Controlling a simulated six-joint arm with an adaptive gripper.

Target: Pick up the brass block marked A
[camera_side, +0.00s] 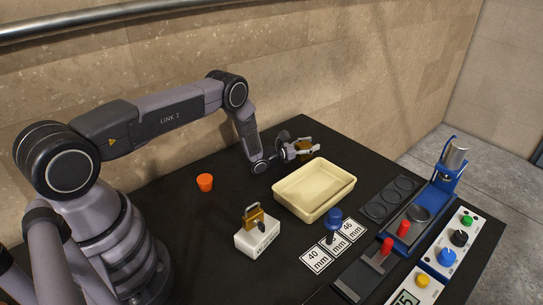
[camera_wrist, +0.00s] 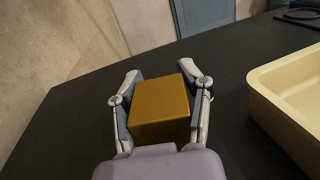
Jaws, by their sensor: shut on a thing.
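A plain brass-coloured block (camera_wrist: 158,108) sits between the two fingers of my gripper (camera_wrist: 160,95) in the wrist view, with a finger against each side. No letter shows on the faces I can see. In the side view the same block (camera_side: 304,145) is small, held in my gripper (camera_side: 305,149) behind the cream tray. I cannot tell whether its underside touches the black table.
A cream tray (camera_side: 332,205) is close in front of my gripper, on its right in the wrist view.

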